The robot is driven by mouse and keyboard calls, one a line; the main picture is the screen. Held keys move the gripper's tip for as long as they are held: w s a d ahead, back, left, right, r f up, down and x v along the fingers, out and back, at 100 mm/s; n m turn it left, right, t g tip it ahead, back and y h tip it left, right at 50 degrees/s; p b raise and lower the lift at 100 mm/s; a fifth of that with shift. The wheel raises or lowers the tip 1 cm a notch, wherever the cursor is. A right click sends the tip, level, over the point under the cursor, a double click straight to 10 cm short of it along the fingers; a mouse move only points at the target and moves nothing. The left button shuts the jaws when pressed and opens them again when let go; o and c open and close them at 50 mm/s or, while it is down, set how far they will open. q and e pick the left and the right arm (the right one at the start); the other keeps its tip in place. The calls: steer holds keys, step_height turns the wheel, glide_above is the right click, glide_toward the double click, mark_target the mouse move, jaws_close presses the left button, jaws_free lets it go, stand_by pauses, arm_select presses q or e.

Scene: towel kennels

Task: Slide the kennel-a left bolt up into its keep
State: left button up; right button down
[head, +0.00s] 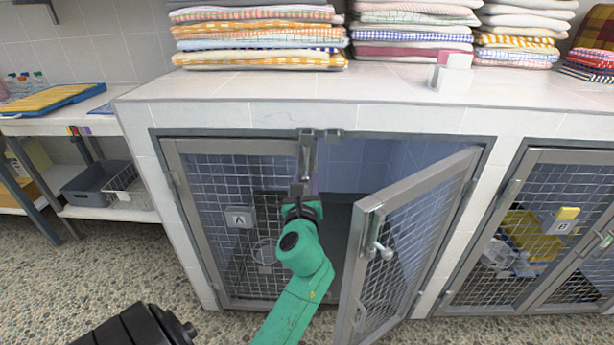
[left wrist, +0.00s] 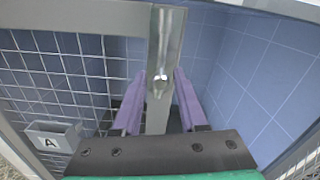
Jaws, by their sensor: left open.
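The left bolt (head: 307,160) is a grey metal rod on the inner edge of kennel A's shut left door (head: 235,165). Its keep (head: 320,133) is on the top frame above; I cannot tell whether the rod's tip is inside it. My left gripper (head: 303,188), on the green arm, is at the bolt. In the left wrist view, the purple fingers (left wrist: 159,80) are open, one on each side of the bolt (left wrist: 163,45) and its small knob (left wrist: 158,86), with gaps showing. My right gripper is not in view.
Kennel A's right door (head: 405,240) stands open toward me, its own bolt handle (head: 380,250) on its free edge. Folded towels (head: 260,40) are stacked on the counter (head: 400,85). Kennel B (head: 560,230) is at right. A shelf with a grey bin (head: 95,185) stands at left.

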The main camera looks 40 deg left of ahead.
arm_select(q)
steer(key=shift+x, duration=1.05)
steer(key=shift+c, duration=0.4)
jaws_close()
